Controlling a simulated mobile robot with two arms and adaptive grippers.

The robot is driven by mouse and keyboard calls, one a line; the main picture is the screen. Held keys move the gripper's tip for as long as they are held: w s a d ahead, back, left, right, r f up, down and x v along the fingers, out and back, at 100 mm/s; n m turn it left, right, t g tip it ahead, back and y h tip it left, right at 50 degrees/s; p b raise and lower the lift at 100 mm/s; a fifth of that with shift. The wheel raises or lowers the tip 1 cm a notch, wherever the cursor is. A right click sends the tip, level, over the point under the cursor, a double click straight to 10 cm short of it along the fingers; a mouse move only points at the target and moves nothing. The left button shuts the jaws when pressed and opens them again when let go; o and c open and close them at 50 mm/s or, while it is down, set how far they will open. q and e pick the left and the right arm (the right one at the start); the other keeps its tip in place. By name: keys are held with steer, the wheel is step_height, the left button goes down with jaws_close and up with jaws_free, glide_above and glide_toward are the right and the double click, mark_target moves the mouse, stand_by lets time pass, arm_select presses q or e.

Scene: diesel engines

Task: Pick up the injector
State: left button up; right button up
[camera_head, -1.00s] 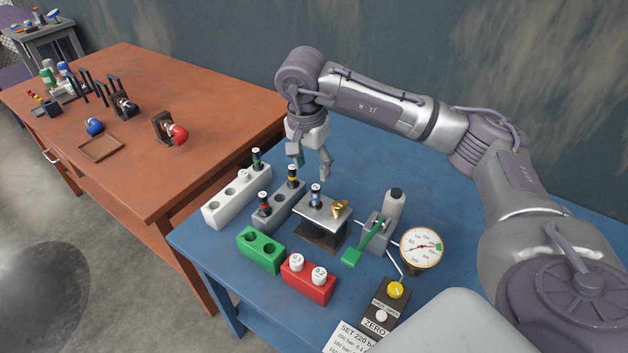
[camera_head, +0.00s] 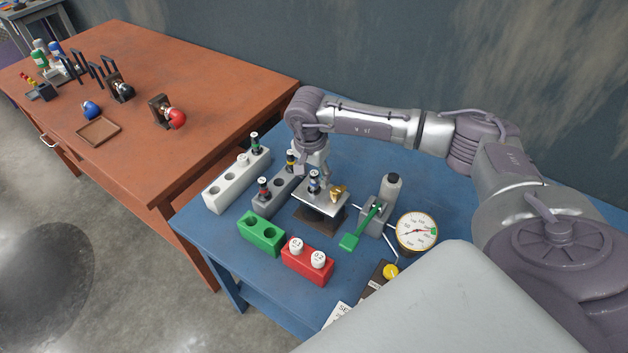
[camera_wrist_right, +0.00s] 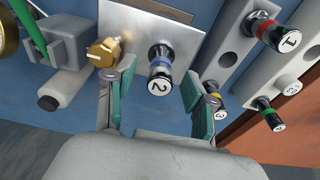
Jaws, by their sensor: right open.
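A blue-banded injector with a cap marked 2 (camera_head: 314,184) stands upright on the metal plate of a small stand (camera_head: 318,207). In the right wrist view this injector (camera_wrist_right: 160,72) shows between the fingers. My right gripper (camera_wrist_right: 158,82) is open, its two green-padded fingers apart on either side of the injector, with no clear contact. In the head view the gripper (camera_head: 313,168) is close over the stand. Other injectors, red-banded (camera_head: 264,188), yellow-banded (camera_head: 290,160) and green-banded (camera_head: 255,143), stand in racks. My left gripper is not in view.
A brass fitting (camera_head: 338,192) sits on the stand beside the injector. A pump with a green lever (camera_head: 361,228) and a gauge (camera_head: 417,231) stand to the right. Green (camera_head: 261,233) and red (camera_head: 307,263) blocks are in front. A grey rack (camera_head: 277,196) is close on the left.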

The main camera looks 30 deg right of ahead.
step_height(320, 180, down, 2)
steer(key=shift+d+f, duration=0.1)
steer(key=shift+d, duration=0.05)
steer(key=shift+w+d+f, duration=0.1)
steer(key=shift+f, duration=0.1)
jaws_close()
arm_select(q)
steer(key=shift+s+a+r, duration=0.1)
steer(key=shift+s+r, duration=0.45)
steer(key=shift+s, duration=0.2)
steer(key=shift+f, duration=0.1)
arm_select(e)
steer(key=shift+r, duration=0.15)
